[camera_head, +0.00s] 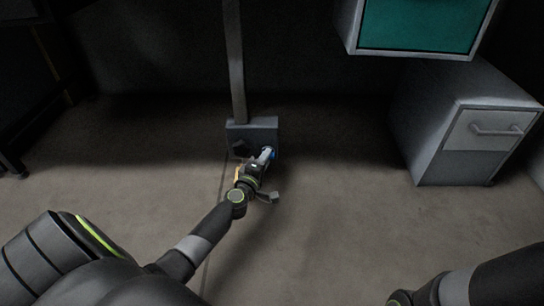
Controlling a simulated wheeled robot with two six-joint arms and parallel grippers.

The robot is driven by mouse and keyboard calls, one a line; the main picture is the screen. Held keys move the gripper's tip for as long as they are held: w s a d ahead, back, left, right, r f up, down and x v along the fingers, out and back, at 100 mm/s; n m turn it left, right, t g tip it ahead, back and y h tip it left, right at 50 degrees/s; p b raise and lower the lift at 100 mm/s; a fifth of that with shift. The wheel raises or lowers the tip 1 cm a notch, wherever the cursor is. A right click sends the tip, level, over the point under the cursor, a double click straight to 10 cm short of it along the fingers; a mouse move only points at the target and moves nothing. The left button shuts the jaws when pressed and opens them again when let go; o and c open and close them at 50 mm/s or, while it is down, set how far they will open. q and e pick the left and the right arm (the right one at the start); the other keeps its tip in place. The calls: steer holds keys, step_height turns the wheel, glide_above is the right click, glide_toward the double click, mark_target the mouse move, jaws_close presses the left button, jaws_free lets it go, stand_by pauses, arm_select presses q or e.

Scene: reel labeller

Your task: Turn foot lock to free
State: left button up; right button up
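A grey box-shaped foot (262,124) stands on the floor at the base of an upright grey post (234,60), near the middle of the head view. My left gripper (256,160) reaches down to the front of the box, right at the blue part. Its fingers are small and dark here, and I cannot tell whether they are open, shut or touching the blue part. The gripper hides part of the box's front. My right gripper is out of view; only part of my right arm shows at the bottom right.
A grey cabinet (455,144) with a bar handle stands on the floor at the right. A teal-fronted unit (420,25) hangs above it at the top right. Dark frame legs stand at the far left. The floor around the box is clear.

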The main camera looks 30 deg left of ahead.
arm_select(q)
jaws_close()
steer(key=shift+n+t+b, duration=0.3)
steer(key=shift+n+b, duration=0.5)
steer(key=shift+b, duration=0.45)
jaws_free()
